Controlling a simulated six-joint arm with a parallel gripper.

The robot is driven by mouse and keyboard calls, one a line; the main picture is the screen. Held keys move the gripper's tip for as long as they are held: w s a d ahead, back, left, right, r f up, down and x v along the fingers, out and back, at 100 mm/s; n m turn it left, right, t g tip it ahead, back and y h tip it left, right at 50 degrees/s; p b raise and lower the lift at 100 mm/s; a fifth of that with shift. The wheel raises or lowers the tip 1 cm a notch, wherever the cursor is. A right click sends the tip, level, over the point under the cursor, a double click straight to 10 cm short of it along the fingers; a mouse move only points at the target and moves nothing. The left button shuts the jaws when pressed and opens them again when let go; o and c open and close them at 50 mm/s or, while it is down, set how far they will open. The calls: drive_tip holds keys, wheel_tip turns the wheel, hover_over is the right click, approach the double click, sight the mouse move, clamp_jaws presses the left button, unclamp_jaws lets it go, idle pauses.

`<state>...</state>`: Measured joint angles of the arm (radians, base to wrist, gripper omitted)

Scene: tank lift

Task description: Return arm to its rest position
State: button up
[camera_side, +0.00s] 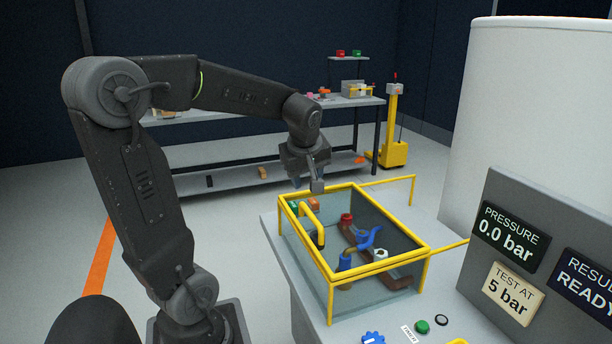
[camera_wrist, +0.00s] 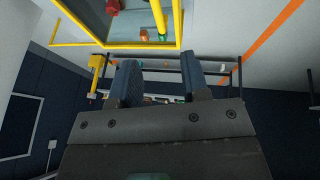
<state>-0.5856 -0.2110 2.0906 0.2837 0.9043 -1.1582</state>
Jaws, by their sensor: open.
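My gripper (camera_side: 312,182) hangs just above the far left corner of a glass tank with a yellow frame (camera_side: 383,214). It is open and empty, and its two fingers stand apart in the wrist view (camera_wrist: 162,85). Inside the tank are a brown pipe piece (camera_side: 404,282), a blue valve-like part (camera_side: 369,238), a red-capped part (camera_side: 347,218) and a blue fitting (camera_side: 345,261). A yellow handle-shaped bar (camera_side: 313,225) stands at the tank's left end. My arm is bent, with its forearm reaching right from the raised elbow.
A grey panel (camera_side: 560,225) reads pressure 0.0 bar, test at 5 bar, and ready. A large white cylinder (camera_side: 530,120) stands behind it. A blue knob (camera_side: 373,338) and a green button (camera_side: 422,327) are at the bench front.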

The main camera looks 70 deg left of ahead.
drive_tip(key=s+d+m+t+h, duration=0.1)
drive_tip(key=s+d+m, duration=0.3)
drive_tip(key=d+m, duration=0.5)
drive_tip(key=s+d+m+t+h, duration=0.2)
drive_tip(key=s+d+m+h, duration=0.1)
drive_tip(key=d+m, duration=0.6)
drive_tip(key=d, duration=0.4)
drive_tip(key=shift+s+d+f+h, duration=0.25)
drive_tip(key=shift+s+f+h, duration=0.05)
drive_tip(key=shift+s+f, duration=0.1)
idle(0.5)
